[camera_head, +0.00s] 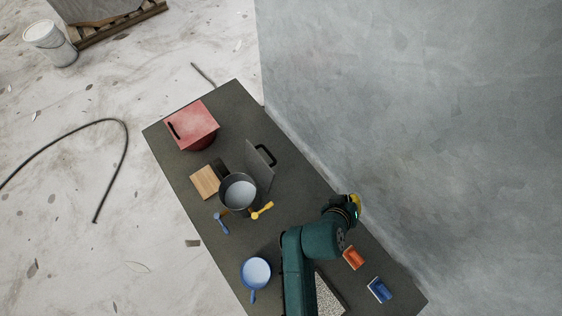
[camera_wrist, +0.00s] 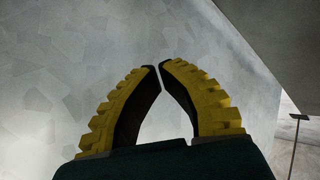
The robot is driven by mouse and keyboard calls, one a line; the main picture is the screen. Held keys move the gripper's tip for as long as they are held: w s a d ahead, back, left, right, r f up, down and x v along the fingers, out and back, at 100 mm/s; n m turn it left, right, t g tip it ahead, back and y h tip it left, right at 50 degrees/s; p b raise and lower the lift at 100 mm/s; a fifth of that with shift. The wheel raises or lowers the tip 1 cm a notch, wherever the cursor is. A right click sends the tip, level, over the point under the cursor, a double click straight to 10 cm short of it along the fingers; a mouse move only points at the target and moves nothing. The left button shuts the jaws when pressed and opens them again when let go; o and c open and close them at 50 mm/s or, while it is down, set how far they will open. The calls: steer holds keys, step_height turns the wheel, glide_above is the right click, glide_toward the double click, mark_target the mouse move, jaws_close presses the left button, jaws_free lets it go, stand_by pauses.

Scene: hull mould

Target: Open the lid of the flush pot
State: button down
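A round dark pot (camera_head: 239,193) with a pale grey inside stands near the middle of the table in the head view. Its top is uncovered. A flat grey panel (camera_head: 258,166) with a black handle (camera_head: 267,154) stands raised at its upper right; I cannot tell if it is hinged to the pot. A blue handle (camera_head: 221,222) and a yellow handle (camera_head: 262,210) show at the pot's lower side. My gripper (camera_head: 356,204) is at the wall side, right of the pot and apart from it. In the wrist view its yellow fingers (camera_wrist: 159,66) nearly meet at the tips, with nothing between them.
A red box (camera_head: 193,125) and a wooden block (camera_head: 204,182) are on the dark table (camera_head: 165,131). A blue pan (camera_head: 255,271), an orange item (camera_head: 353,257) and a blue item (camera_head: 379,290) lie nearer me. A grey wall (camera_head: 420,120) runs along the right side.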

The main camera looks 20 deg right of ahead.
steer(key=w+a+r+n+t+h+b, duration=0.25)
steer(key=a+r+n+t, duration=0.2)
steer(key=a, duration=0.45)
steer(key=w+a+r+n+t+h+b, duration=0.1)
steer(key=w+a+r+n+t+b, duration=0.2)
steer(key=a+r+n, duration=0.4)
steer(key=a+f+n+t+y+b, duration=0.25)
steer(key=a+y, duration=0.25)
steer(key=a, duration=1)
glide_toward(254, 152)
steer(key=w+a, duration=0.1)
steer(key=w, duration=0.3)
steer(key=d, duration=0.1)
steer(key=w+d, duration=0.1)
steer(key=d+f, duration=0.1)
steer(key=shift+w+d+h, duration=0.15)
steer(key=shift+w+h, duration=0.1)
steer(key=shift+w, duration=0.1)
